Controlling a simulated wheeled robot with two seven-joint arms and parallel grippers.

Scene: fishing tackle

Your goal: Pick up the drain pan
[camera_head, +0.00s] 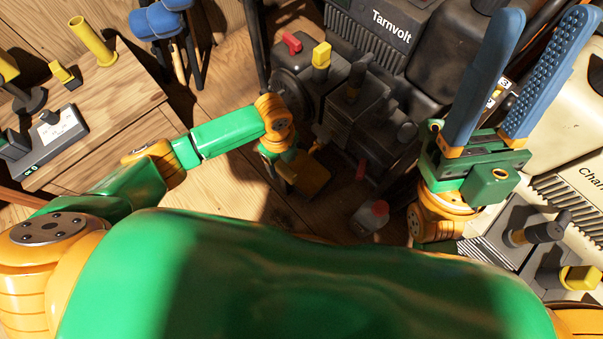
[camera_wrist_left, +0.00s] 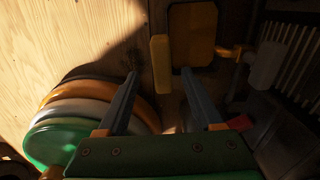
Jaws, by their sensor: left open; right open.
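A flat yellow-brown rectangular piece, which looks like the drain pan (camera_head: 311,176), lies low beside the dark machine. In the left wrist view it is likely the amber panel with a dark border (camera_wrist_left: 193,38), ahead of my fingers. A pale yellow upright bar (camera_wrist_left: 160,62) stands at its left side, in line with the gap between my fingertips. My left gripper (camera_wrist_left: 159,75) points at it, open and empty; contact cannot be seen. In the head view its fingers are mostly hidden below the wrist. My right gripper (camera_head: 549,18) is open and empty, its blue fingers pointing up.
The dark Tarnvolt machine (camera_head: 370,35) stands behind the pan, with a small tap (camera_wrist_left: 232,51) near it. A red-capped jar (camera_head: 371,217) stands at the right. A wooden cabinet (camera_head: 120,120) is at the left.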

